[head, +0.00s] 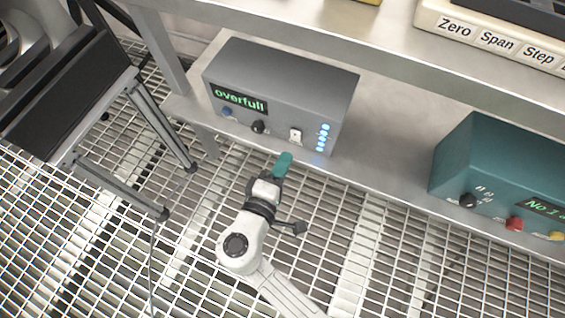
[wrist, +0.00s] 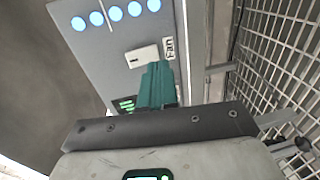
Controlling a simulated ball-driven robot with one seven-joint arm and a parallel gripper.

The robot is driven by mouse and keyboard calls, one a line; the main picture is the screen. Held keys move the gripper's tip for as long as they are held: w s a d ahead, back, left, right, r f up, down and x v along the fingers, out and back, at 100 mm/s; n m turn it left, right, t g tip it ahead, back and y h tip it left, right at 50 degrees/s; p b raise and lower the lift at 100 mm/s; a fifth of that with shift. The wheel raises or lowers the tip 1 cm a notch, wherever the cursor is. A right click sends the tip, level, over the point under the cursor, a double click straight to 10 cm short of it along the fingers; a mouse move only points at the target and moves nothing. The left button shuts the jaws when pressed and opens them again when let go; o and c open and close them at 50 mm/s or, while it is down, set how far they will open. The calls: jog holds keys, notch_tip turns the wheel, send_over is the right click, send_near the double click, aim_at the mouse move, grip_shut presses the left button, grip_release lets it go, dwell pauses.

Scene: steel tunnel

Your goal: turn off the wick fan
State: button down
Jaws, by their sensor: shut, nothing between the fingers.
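A grey control box (head: 283,88) with a green "overfull" display stands on the lower shelf in the head view. Its front carries a white switch (head: 296,134), to the left of a cluster of blue lights (head: 323,137). In the wrist view the white switch (wrist: 143,55) has a label (wrist: 169,48) reading "Fan" beside it. The switch's setting is too small to tell. My gripper (head: 283,160), with teal fingers, is shut and empty just in front of the box, below the switch. In the wrist view my gripper (wrist: 158,70) covers part of the front panel; contact cannot be told.
A black knob (head: 258,127) and a blue button (head: 227,112) sit left of the switch. A teal box (head: 500,168) with knobs stands to the right on the shelf (head: 390,165). A dark-topped stand (head: 70,95) is at the left. The floor is open metal grating.

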jog(key=s+a+f+p, duration=0.1)
jog(key=s+a+p, duration=0.1)
jog(key=s, duration=0.7)
jog(key=shift+s+a+f, duration=0.25)
jog(key=shift+a, duration=0.5)
jog(key=d+f+m+g+h, duration=0.15)
jog(key=d+m+g, duration=0.3)
jog(key=d, duration=0.55)
jog(key=d+f+m+g+h, duration=0.1)
jog(key=d+f+m+g, duration=0.3)
jog(key=d, duration=0.6)
jog(key=s+d+r+m+g+y, duration=0.3)
jog(key=s+d+m+g+y, duration=0.4)
jog(key=s+d, duration=0.55)
notch_tip(320, 180, up, 33)
jog(key=n+t+p, duration=0.1)
jog(key=p, duration=3.2)
jog(key=shift+w+y+p, duration=0.4)
jog(key=shift+y, duration=0.05)
